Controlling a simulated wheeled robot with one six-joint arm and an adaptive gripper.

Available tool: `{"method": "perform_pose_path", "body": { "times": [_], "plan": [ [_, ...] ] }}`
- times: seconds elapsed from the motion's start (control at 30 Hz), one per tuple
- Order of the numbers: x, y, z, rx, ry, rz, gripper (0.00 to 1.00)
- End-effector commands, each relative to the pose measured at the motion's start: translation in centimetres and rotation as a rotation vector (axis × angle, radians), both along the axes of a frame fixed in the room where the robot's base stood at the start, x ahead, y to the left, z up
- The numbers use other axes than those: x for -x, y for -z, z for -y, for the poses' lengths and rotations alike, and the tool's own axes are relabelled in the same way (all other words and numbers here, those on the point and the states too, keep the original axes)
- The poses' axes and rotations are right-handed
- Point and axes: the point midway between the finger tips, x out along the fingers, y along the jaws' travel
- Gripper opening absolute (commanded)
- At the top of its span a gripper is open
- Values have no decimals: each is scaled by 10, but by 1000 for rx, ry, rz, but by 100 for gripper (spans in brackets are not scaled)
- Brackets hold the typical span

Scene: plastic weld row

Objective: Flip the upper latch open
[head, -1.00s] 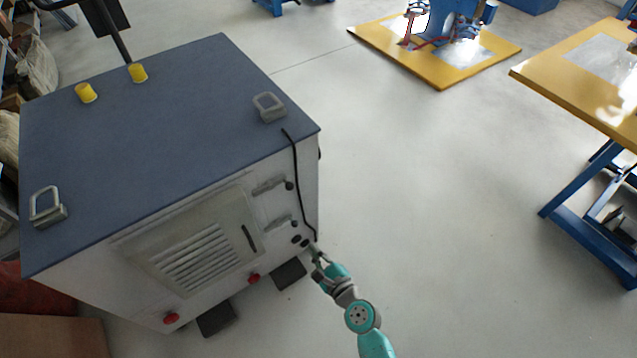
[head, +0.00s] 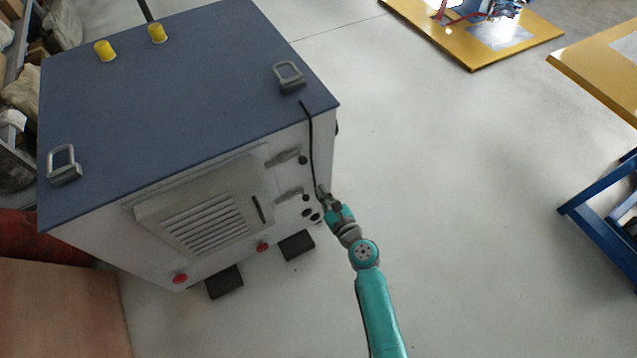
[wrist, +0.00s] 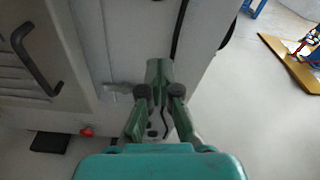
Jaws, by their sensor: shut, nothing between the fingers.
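The machine cabinet (head: 110,221) has a grey-blue top and a light front with a louvred door (head: 205,220). The upper latch (head: 284,157) is a grey bar with a dark knob at its right end, beside the door's right edge. The lower latch (head: 289,194) is a similar bar below it. My gripper (head: 320,190) is shut and empty at the right edge of the front, near the lower latch's height, below and right of the upper latch. In the wrist view my gripper (wrist: 158,68) is in front of the panel; I cannot tell whether it touches.
A black cable (head: 311,140) hangs down the front's right side, close to my gripper. The door handle (head: 258,209) is left of it. Red knobs (head: 262,246) sit low on the front.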

Motion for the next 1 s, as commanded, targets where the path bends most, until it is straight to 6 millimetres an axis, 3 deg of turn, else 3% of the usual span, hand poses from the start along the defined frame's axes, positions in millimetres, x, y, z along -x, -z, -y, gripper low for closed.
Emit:
{"method": "perform_pose_path", "body": {
  "times": [0.6, 1.0],
  "plan": [
    [-77, 11, -49, -1, 0, 2, 0],
    [-66, -14, -49, 1, -2, 2, 0]
  ]
}}
